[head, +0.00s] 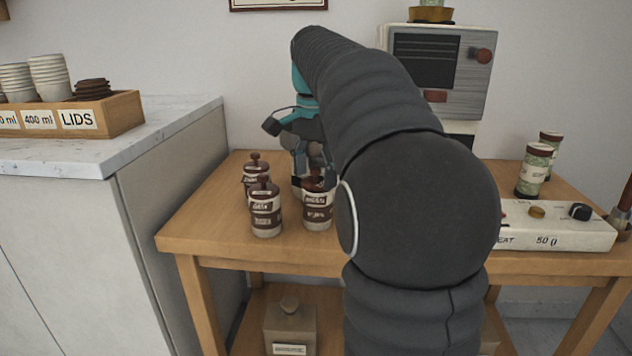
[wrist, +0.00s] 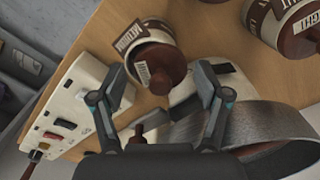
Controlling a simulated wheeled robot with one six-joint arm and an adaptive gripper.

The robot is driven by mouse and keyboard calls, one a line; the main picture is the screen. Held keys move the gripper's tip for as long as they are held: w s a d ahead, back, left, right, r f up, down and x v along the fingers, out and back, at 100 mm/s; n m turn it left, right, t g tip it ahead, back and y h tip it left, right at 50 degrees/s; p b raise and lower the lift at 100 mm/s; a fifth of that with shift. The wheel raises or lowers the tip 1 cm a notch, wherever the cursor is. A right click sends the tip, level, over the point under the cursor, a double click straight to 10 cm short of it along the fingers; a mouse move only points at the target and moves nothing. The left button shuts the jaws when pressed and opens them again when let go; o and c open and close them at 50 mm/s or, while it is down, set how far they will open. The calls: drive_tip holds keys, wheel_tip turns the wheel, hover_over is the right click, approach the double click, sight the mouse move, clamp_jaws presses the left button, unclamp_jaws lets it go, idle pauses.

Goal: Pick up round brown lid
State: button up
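A round brown lid (wrist: 162,66) with a knob on top sits on a cream jar (wrist: 152,36) with a brown label that seems to read MEDIUM. My gripper (wrist: 160,74) is open, with one finger on either side of the lid and a gap showing at each side. In the head view my gripper (head: 301,140) points down over the jars at the back of the wooden table, and my arm hides part of it. Similar brown-lidded jars stand in front of it: a front-left jar (head: 266,212), a rear-left jar (head: 254,172) and a right jar (head: 317,212).
A jar labelled LIGHT (wrist: 298,18) is near in the wrist view. A white control box (head: 560,228) and green-filled jars (head: 533,172) stand right on the table (head: 210,226). A grey machine (head: 440,72) stands behind. A wooden LIDS box (head: 125,112) is on the left counter.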

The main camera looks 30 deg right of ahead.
drive_tip(key=c, duration=0.7)
drive_tip(key=shift+c, duration=0.2)
